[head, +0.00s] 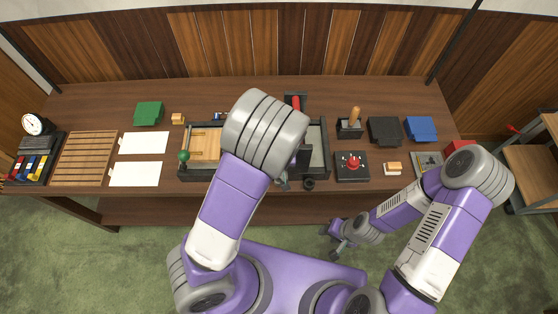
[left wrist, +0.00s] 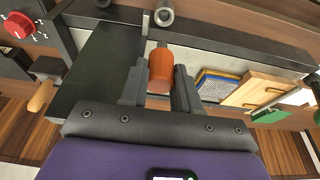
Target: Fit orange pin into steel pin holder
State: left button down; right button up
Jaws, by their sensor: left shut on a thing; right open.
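In the left wrist view, the orange pin (left wrist: 161,70) is held between the two dark fingers of my left gripper (left wrist: 159,82). A short steel cylinder with a round hole (left wrist: 164,14), apparently the steel pin holder, shows just beyond the pin at the top edge. The pin and the cylinder look apart, with a dark bar between them in the picture. In the head view, my left arm hides the pin, the holder and most of the left gripper. My right gripper (head: 338,245) is open and empty, low in front of the table.
A black-framed fixture (head: 325,150) stands on the brown table under my left arm. To its right are a red-knobbed box (head: 351,166) and a dark holder with a wooden handle (head: 350,125). White sheets (head: 136,174) and a slatted wooden tray (head: 84,158) lie left.

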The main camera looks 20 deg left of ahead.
pick_arm(q)
notch_tip(320, 180, down, 6)
jog(key=b, duration=0.4)
jog(key=shift+r+b, duration=0.1)
jog(key=shift+b, duration=0.2)
jog(key=shift+p, duration=0.4)
dwell(1.4)
jog(key=shift+f+b, duration=0.8)
jog(key=shift+f, duration=0.2)
jog(key=shift+r, duration=0.15)
jog(key=shift+r+p, duration=0.6)
jog(key=shift+p, duration=0.15)
jog(key=shift+p, duration=0.3)
dwell(1.3)
jog(key=shift+f+b, duration=0.55)
jog(key=shift+f, duration=0.15)
